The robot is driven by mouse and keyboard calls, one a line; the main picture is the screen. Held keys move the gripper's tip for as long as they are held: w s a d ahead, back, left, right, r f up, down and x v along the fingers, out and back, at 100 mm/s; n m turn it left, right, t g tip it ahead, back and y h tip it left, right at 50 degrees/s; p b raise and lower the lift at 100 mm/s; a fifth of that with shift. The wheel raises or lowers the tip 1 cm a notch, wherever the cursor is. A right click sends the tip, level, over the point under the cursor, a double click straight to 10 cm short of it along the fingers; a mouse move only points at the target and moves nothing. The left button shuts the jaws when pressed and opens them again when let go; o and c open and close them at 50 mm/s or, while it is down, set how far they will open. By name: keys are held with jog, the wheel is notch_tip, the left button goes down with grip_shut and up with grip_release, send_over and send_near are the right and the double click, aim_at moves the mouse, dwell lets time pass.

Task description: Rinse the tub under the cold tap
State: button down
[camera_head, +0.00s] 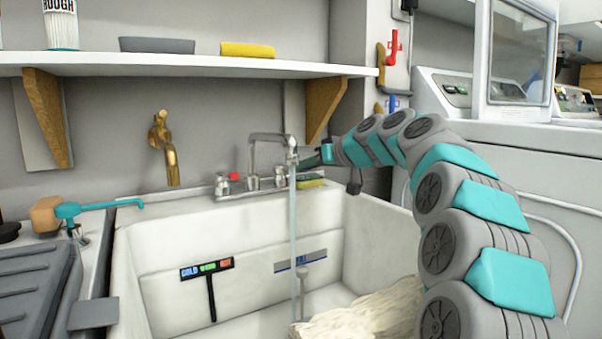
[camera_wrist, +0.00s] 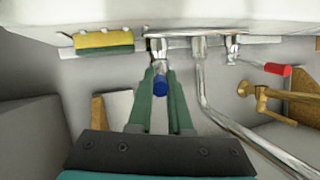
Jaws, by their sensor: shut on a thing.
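A white tub sink (camera_head: 175,225) fills the lower middle of the head view. A chrome tap (camera_head: 270,138) stands at its back edge, and a thin water stream (camera_head: 292,230) falls from its spout into the basin. The tap's red knob (camera_head: 234,177) is on the left. Its blue knob (camera_wrist: 160,88) shows in the wrist view between the green fingers of my gripper (camera_wrist: 160,78), which is shut on it. In the head view my gripper (camera_head: 311,160) reaches in from the right behind the spout, and the blue knob is hidden.
A pale crumpled thing (camera_head: 365,318) lies at the sink's front right. A yellow and green sponge (camera_head: 310,182) sits on the back rim beside the tap. A brass tap (camera_head: 165,150) is on the wall at left. A white shelf (camera_head: 190,66) runs above.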

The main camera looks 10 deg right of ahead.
dwell(0.4)
jog(key=c, duration=0.8)
grip_release()
jog(key=shift+d, duration=0.1)
jog(key=shift+c, duration=0.2)
jog(key=v, duration=0.7)
jog(key=shift+s+d, duration=0.25)
jog(key=shift+d, duration=0.05)
